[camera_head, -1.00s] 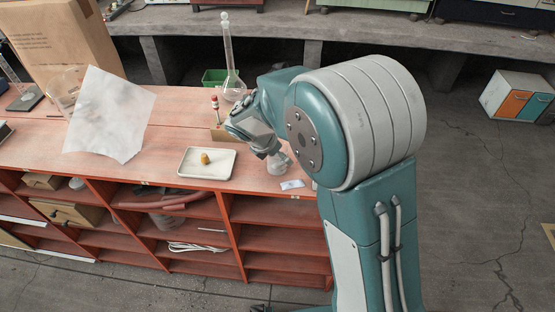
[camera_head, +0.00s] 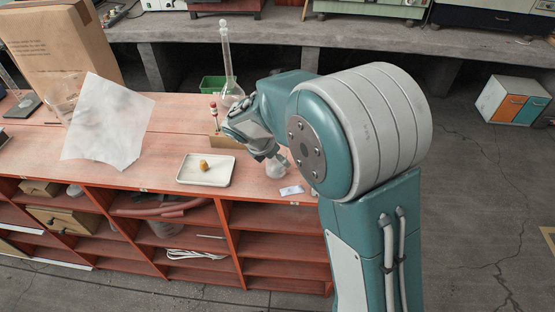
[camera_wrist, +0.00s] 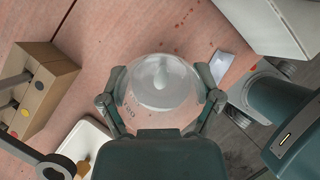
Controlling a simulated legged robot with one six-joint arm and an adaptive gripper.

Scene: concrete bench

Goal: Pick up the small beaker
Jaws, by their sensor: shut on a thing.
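The small beaker (camera_wrist: 160,88) is clear round glass with markings on its side, and it fills the middle of the wrist view. My gripper (camera_wrist: 160,101) has a finger on each side of it and is shut on it. In the head view the beaker (camera_head: 277,167) is at the bench's front edge, partly hidden by my gripper (camera_head: 267,154). It looks upright; I cannot tell whether its base touches the bench.
A white tray (camera_head: 190,180) with a small yellow-brown lump lies left of the beaker. A small white card (camera_head: 291,190) lies in front of it. A wooden block with holes (camera_wrist: 44,92) and a long-necked flask (camera_head: 229,75) stand behind.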

